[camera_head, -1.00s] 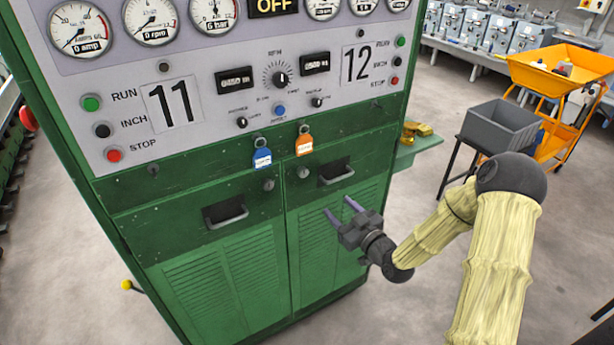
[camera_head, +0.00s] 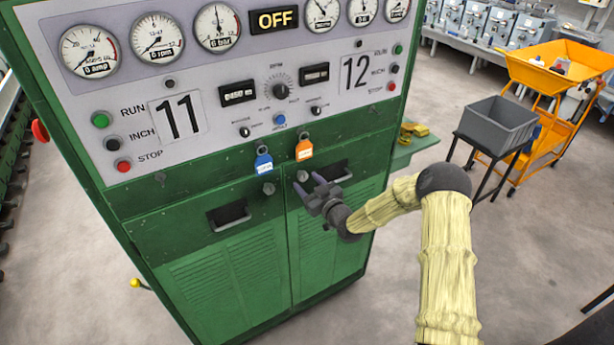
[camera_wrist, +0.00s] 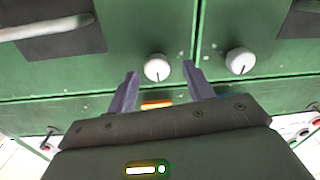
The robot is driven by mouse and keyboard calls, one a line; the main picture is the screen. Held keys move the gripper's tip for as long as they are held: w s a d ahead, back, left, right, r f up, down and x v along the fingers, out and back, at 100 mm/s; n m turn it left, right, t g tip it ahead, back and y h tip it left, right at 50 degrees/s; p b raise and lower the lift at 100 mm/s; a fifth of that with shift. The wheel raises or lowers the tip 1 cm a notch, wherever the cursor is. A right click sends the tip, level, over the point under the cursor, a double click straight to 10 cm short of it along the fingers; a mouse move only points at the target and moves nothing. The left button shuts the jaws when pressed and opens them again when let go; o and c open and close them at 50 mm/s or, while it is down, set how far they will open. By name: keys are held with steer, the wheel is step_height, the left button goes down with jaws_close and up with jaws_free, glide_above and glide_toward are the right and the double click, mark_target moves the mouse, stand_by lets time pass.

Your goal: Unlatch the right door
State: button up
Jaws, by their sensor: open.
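The green cabinet has a right door (camera_head: 350,215) and a left door (camera_head: 215,265). The right door's small round grey latch knob (camera_head: 302,175) sits near the seam, below an orange tag (camera_head: 304,148). My gripper (camera_head: 309,182) is open and empty, in front of this knob. The wrist view is turned over: there the right door's knob (camera_wrist: 157,67) appears between my two purple-grey fingertips (camera_wrist: 160,72), nearer the left one. I cannot tell how far the tips are from it. The left door's knob (camera_head: 268,188) lies outside my fingers and also shows in the wrist view (camera_wrist: 240,60).
A blue tag (camera_head: 264,161) hangs above the left knob. Recessed pull handles are on the right door (camera_head: 337,180) and the left door (camera_head: 229,220). A gauge panel (camera_head: 215,115) is above.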

steer(key=shift+w+a+r, duration=0.1)
steer(key=shift+w+a, duration=0.3)
steer(key=shift+w, duration=0.4)
jaws_close()
